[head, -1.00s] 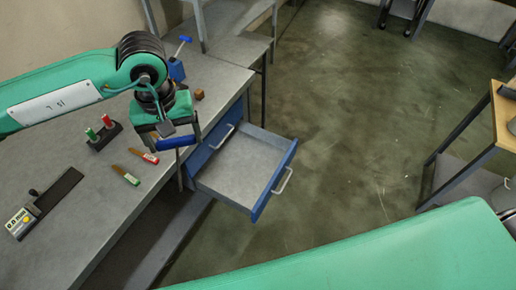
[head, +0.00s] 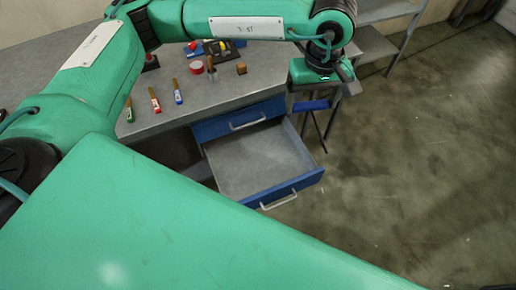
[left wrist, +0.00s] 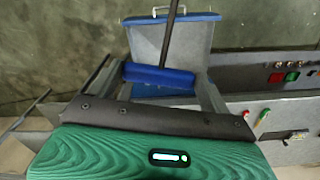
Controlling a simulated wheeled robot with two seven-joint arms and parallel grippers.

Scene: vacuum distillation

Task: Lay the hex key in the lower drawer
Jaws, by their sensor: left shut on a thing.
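The hex key (head: 311,106) has a blue bar handle and a thin dark shaft. My left gripper (head: 313,99) is shut on its handle, with the shaft pointing down. In the left wrist view the blue handle (left wrist: 158,75) lies across between the fingers. The lower drawer (head: 240,170) is pulled out, grey inside with a blue front, and its visible floor is empty. In the head view the gripper and key appear right of the drawer; their height above it is hard to judge. The drawer (left wrist: 145,40) shows beyond the key in the left wrist view. My right gripper is not in view.
The upper drawer (head: 240,121) is shut, above the open one. On the grey bench (head: 135,88) lie several pens or tools, a red roll (head: 197,68) and a wooden cube (head: 241,69). A shelf stands behind the gripper. The floor at right is clear.

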